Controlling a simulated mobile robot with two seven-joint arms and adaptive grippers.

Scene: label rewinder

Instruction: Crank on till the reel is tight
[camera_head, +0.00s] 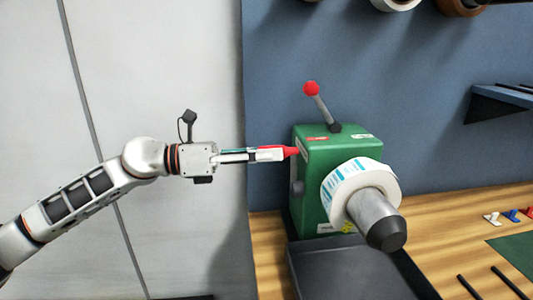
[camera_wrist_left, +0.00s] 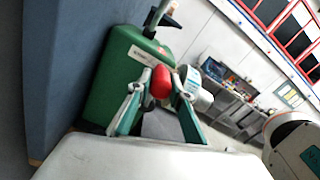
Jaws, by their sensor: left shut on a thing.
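The green rewinder (camera_head: 340,150) stands on the wooden bench, and its body also shows in the left wrist view (camera_wrist_left: 112,85). A white label reel with blue print (camera_head: 345,188) sits on the grey spindle (camera_head: 375,215) at its front right. My left gripper (camera_head: 284,153) reaches in from the left and is shut on the red crank handle (camera_head: 292,151) at the machine's left side. In the left wrist view the red handle (camera_wrist_left: 161,82) is between the two fingers. Most of the crank arm is hidden. My right gripper is not in view.
A lever with a red ball (camera_head: 311,88) rises from the machine's top. A dark tray (camera_head: 345,270) lies before the machine. Small coloured pieces (camera_head: 510,215) and a green mat (camera_head: 517,250) lie on the bench (camera_head: 440,225) at right. A dark shelf (camera_head: 500,97) juts from the blue wall.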

